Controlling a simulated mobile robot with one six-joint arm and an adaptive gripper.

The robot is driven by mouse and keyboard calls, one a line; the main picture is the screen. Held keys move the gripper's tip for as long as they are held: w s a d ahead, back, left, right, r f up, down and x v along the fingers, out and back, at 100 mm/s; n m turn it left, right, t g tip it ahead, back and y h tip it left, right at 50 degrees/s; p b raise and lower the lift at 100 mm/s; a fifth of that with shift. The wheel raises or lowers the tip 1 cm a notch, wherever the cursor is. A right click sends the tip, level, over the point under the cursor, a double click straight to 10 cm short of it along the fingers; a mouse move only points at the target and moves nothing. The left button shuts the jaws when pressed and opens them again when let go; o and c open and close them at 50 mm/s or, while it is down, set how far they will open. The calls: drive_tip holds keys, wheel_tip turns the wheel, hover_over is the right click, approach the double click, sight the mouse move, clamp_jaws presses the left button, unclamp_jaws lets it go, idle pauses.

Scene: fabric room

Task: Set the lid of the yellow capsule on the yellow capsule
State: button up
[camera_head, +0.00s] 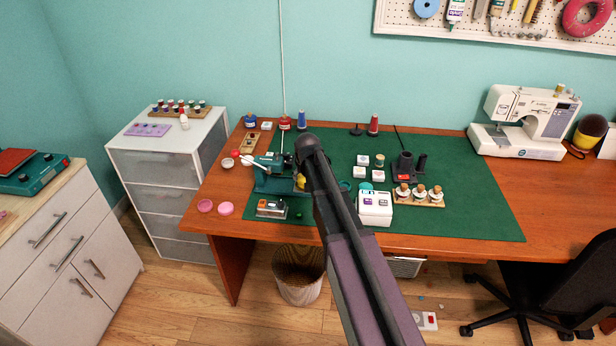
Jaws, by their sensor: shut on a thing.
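A small yellow piece (300,182) shows just left of my arm, at the right side of a teal hand press on the green mat. My arm covers part of it, and I cannot tell whether it is the yellow capsule or its lid. No other yellow capsule part can be made out on the desk. My arm reaches up from the bottom over the middle of the mat. My gripper is hidden behind the arm, so its fingers and anything in them do not show.
The teal press (272,184) stands left of my arm. A white box (375,208), a wooden holder with several jars (418,196) and a black stand (405,168) are to the right. Two pink round pieces (225,208) lie at the left front. The mat's right side (480,200) is clear.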

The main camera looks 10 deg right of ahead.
drive_tip(key=shift+f+b, duration=0.5)
drive_tip(key=shift+f, duration=0.05)
drive_tip(key=o, duration=0.5)
drive_tip(key=shift+c, duration=0.2)
drive_tip(key=shift+r, duration=0.15)
drive_tip(key=shift+p+v, duration=1.3)
drive_tip(key=shift+p, duration=0.1)
drive_tip(key=p+v, duration=0.7)
drive_tip(key=v, duration=0.1)
idle(0.5)
drive_tip(key=s+d+g+p, duration=0.1)
drive_tip(key=s+g, duration=0.3)
drive_tip(key=s, duration=2)
drive_tip(key=shift+s+r+n+g+p, duration=0.15)
drive_tip(key=shift+s+n+g+p, duration=0.15)
drive_tip(key=shift+s+p, duration=0.15)
